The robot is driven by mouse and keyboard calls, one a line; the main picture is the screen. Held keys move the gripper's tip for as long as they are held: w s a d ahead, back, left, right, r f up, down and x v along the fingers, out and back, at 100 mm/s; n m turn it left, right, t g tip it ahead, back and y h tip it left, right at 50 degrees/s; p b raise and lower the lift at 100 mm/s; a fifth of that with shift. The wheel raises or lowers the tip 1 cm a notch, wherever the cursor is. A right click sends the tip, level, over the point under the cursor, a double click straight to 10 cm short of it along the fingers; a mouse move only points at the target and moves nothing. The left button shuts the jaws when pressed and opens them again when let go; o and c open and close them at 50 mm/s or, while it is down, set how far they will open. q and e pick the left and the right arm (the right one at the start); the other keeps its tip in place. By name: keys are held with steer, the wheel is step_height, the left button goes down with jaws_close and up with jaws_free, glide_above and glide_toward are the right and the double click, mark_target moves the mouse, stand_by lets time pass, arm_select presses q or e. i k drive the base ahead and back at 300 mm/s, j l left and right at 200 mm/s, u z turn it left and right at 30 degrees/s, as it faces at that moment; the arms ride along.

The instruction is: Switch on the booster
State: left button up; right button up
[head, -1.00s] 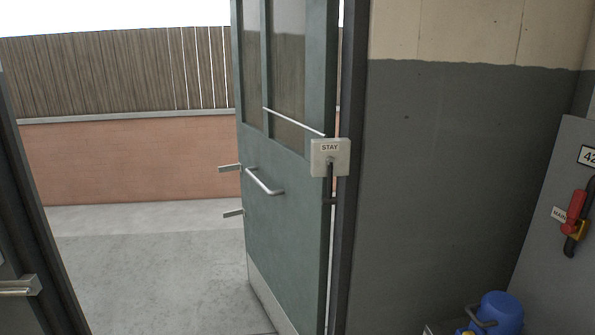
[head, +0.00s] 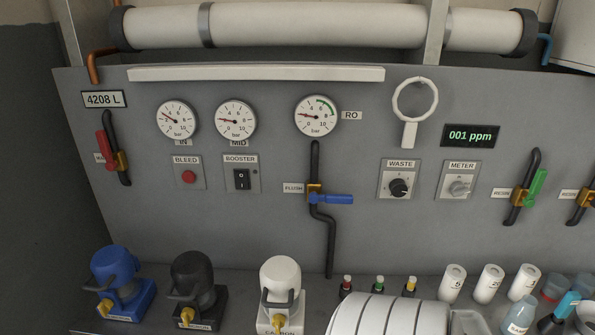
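The booster switch (head: 242,179) is a black rocker on a small grey plate, under a label reading BOOSTER, left of centre on the grey panel (head: 230,226). I cannot tell its rocker position for sure at this size. A red BLEED button (head: 189,177) sits on its own plate just left of it. The MID gauge (head: 236,121) is above the switch, with its needle pointing left at a low reading. Neither of my grippers shows in the head view.
A blue-handled FLUSH valve (head: 333,199) is right of the switch. Blue (head: 113,268), black (head: 193,276) and white (head: 281,285) housings stand along the shelf below. A white ribbed cylinder (head: 388,316) and several bottles are at lower right. The panel front around the switch is clear.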

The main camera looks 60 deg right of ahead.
mark_target(242, 177)
steer(key=z, duration=1.7)
